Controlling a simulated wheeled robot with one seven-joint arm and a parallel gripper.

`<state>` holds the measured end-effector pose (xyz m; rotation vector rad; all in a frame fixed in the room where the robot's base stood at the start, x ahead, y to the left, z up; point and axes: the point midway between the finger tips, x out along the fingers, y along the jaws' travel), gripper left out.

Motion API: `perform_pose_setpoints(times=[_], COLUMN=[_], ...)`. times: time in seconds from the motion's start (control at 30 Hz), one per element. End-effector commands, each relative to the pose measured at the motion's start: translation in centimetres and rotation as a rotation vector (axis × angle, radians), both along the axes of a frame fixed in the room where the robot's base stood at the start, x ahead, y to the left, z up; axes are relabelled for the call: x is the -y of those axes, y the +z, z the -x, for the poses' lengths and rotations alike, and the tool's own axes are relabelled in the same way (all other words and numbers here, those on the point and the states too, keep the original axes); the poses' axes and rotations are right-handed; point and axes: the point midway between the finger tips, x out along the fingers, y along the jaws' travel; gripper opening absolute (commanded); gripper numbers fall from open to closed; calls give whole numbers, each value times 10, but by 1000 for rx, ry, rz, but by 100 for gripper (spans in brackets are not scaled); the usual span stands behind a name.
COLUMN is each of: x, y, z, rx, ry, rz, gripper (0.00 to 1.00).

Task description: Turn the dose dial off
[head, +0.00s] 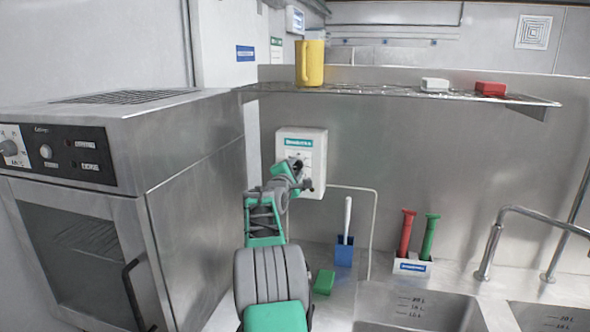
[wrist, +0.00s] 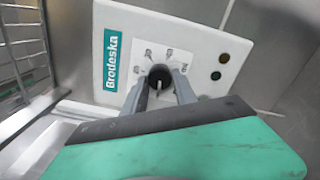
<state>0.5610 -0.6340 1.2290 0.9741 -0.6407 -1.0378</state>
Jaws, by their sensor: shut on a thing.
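The dose dial (wrist: 159,76) is a dark round knob with a light pointer line, on the front of a white Brodeska box. In the wrist view my gripper (wrist: 161,86) has one finger on each side of the dial and is shut on it. The pointer line looks roughly upright in that view. The small printed marks around the dial are too small to read. In the head view the white box (head: 313,145) hangs on the steel wall, and my gripper (head: 300,172) reaches its front; the dial is mostly hidden there.
A steel oven (head: 120,200) stands close on the left. A wire shelf (head: 390,91) with a yellow jug (head: 310,63) runs above the box. A blue holder with a brush (head: 345,250), a green sponge (head: 324,282) and a sink (head: 420,312) lie below and right.

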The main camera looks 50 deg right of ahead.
Motion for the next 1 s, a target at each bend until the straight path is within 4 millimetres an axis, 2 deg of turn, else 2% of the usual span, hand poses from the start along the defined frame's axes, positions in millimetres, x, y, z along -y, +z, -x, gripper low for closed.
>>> perform_pose_setpoints(times=[0.27,0.3,0.53,0.83,1.0], x=[0,0,0,-2,-23], y=[-1,-1,0,0,-2], z=[0,0,0,1,9], rx=[-2,-2,0,0,2], ry=[1,1,0,0,2], rz=[0,0,0,0,2], gripper=[0,35,54,55,55])
